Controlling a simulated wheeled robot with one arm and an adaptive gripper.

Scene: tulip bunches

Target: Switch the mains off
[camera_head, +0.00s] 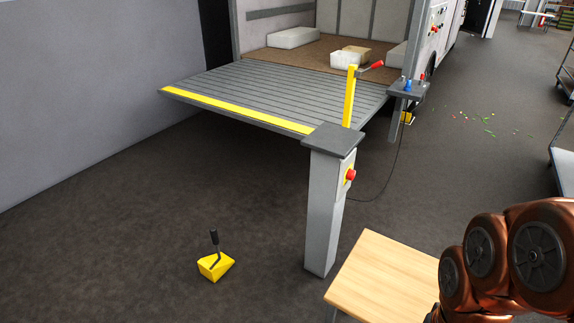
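No label reading mains can be made out, and I cannot tell which control is the mains switch. A grey pedestal (325,205) stands upright in the middle with a red mushroom button (350,175) on a yellow plate on its right side. A yellow post with a red-ended crank (350,95) rises behind its top. A small control box (408,88) with blue and red knobs is further back. A panel with coloured buttons (437,18) is on the vehicle's side. A yellow block with a black lever (215,264) is on the floor. My copper arm shows at lower right; my gripper is out of view.
A wooden table (385,275) stands right of the pedestal, close to my arm. A grey tail lift platform (280,98) with a yellow edge spans behind. A dark cable hangs from the control box. Trolleys (562,130) stand at far right.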

